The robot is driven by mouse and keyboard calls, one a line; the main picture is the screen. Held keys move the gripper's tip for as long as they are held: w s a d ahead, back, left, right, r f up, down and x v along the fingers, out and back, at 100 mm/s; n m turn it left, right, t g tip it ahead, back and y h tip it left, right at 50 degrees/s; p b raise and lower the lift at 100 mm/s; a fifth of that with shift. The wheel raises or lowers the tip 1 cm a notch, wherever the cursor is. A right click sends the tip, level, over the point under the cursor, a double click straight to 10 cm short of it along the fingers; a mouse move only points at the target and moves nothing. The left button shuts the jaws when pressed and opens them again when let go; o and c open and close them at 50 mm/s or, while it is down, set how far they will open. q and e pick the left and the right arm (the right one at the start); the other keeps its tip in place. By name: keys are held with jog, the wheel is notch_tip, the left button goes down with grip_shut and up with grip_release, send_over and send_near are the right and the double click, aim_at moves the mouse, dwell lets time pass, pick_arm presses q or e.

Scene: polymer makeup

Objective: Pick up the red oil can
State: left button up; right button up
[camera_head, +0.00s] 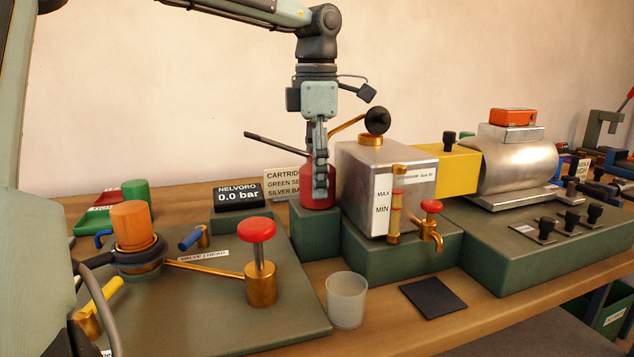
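The red oil can (305,187) stands upright on a green block (314,232) at the middle of the bench, just left of a metal tank. My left gripper (320,195) comes down from above, its fingers in front of and overlapping the can in the camera_head view. The fingers hide the can's middle and part of its top. I see the gripper edge-on, so whether it grips the can is unclear. A dark thin rod (275,143) sticks out left behind the gripper. My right gripper is not in view.
The metal tank (360,185) with brass taps stands close to the right. A pressure display (238,196) and a label card (283,181) are to the left. A red-knobbed brass valve (259,270), a translucent cup (346,300) and a dark pad (433,297) lie in front.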

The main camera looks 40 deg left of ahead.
pick_arm(q)
jog(key=c, duration=0.9)
jog(key=shift+c, duration=0.2)
jog(key=shift+r, duration=0.15)
